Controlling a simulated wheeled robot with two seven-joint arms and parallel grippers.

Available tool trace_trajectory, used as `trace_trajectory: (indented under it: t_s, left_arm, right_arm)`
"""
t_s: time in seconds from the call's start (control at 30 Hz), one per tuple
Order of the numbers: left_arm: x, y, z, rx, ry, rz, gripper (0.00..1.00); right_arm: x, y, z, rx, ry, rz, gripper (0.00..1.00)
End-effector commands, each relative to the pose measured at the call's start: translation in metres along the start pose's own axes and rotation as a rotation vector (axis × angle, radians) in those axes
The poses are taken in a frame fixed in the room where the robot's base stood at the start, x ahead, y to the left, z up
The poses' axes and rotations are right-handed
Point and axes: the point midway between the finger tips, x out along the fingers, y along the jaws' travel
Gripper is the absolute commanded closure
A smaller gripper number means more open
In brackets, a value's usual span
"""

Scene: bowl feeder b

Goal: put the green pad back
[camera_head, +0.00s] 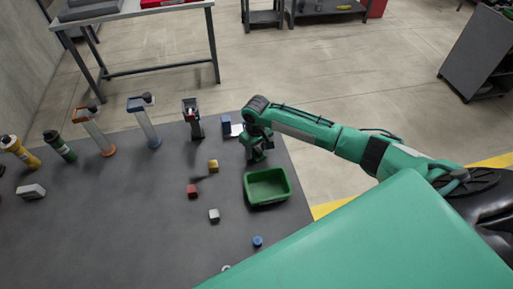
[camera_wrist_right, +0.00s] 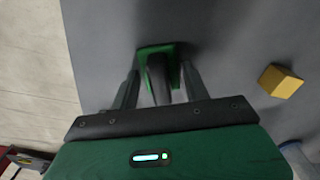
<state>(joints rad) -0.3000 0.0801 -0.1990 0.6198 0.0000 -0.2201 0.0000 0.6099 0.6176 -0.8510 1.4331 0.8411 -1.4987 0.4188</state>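The green pad (camera_wrist_right: 149,51) is in the right wrist view, on or just above the grey table, with a dark upright handle (camera_wrist_right: 158,76) on it. My right gripper (camera_wrist_right: 161,70) points down over it, one finger on each side of the handle. Green shows between the handle and the right-hand finger, so the fingers look open around the handle. In the head view my right gripper (camera_head: 256,155) is low at the table's right edge, behind the green bin, and mostly covers the pad. My left gripper is in neither view.
A green bin (camera_head: 267,201) stands just in front of the gripper. A yellow block (camera_head: 213,166), red block (camera_head: 192,191), grey block (camera_head: 214,215) and blue piece (camera_head: 257,241) lie nearby. Several tilted tube holders line the table's back. The table's (camera_head: 120,230) front left is clear.

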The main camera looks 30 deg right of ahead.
Motion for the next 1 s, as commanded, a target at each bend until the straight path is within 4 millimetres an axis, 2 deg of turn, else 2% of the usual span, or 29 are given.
trace_trajectory:
  t_s: [0.03, 0.07, 0.33, 0.47, 0.57, 0.8, 1.0]
  left_arm:
    - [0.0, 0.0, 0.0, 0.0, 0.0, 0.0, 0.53]
    - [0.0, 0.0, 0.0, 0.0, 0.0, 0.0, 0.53]
    - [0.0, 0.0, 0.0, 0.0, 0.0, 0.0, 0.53]
    - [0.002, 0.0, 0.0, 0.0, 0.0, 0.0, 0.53]
    - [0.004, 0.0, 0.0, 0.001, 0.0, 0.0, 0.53]
    - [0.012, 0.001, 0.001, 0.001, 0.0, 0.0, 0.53]
    - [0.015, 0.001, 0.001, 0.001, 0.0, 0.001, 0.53]
  right_arm:
    - [0.0, 0.0, 0.0, 0.0, 0.0, 0.0, 0.42]
    - [0.0, 0.0, 0.0, 0.0, 0.0, 0.0, 0.38]
    - [-0.001, 0.0, 0.0, 0.0, 0.0, 0.001, 0.38]
    - [-0.009, 0.001, 0.0, 0.0, 0.0, 0.001, 0.38]
    - [-0.024, 0.001, -0.001, -0.001, 0.002, 0.0, 0.38]
    - [-0.077, 0.001, -0.001, -0.001, 0.003, 0.0, 0.38]
    - [-0.11, 0.0, -0.001, 0.0, 0.002, -0.001, 0.38]
